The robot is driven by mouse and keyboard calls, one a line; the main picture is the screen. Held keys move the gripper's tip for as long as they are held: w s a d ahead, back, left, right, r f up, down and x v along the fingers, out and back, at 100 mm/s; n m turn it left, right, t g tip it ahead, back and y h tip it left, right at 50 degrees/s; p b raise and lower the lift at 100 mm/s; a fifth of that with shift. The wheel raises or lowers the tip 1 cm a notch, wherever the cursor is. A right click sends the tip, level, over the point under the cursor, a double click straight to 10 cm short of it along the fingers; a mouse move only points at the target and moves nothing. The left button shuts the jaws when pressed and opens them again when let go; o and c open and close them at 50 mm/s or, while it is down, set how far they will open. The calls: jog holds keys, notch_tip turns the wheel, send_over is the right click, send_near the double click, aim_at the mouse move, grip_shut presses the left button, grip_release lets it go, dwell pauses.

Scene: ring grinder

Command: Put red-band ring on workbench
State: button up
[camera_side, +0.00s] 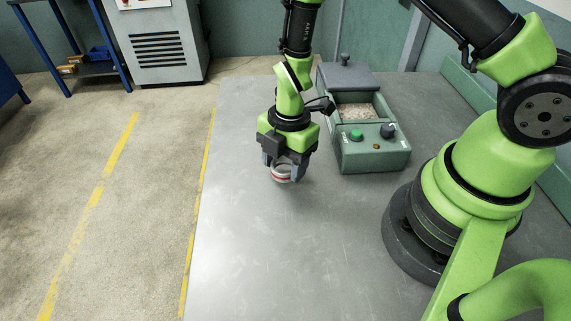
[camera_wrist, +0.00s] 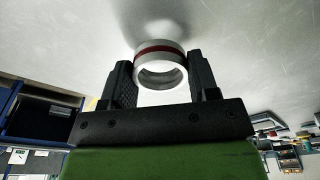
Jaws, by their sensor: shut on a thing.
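The red-band ring (camera_side: 282,172) is a short silver-white ring with a red stripe around it. My gripper (camera_side: 284,170) is shut on it, over the grey workbench (camera_side: 290,260), left of the grinder. The wrist view shows the ring (camera_wrist: 160,47) between the two black fingers of my gripper (camera_wrist: 161,82), its open bore facing the camera. A soft shadow lies on the bench surface (camera_wrist: 250,40) beyond the ring. I cannot tell exactly how large the gap between ring and bench is.
The bench front and middle are clear. The bench's left edge borders the floor.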

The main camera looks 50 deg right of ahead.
jog(key=shift+f, duration=0.55)
jog(key=shift+f, duration=0.15)
jog(key=o, duration=1)
jog(key=shift+o, duration=0.2)
notch_tip(320, 180, up, 12)
jog(key=d, duration=0.1)
jog(key=shift+d, duration=0.25)
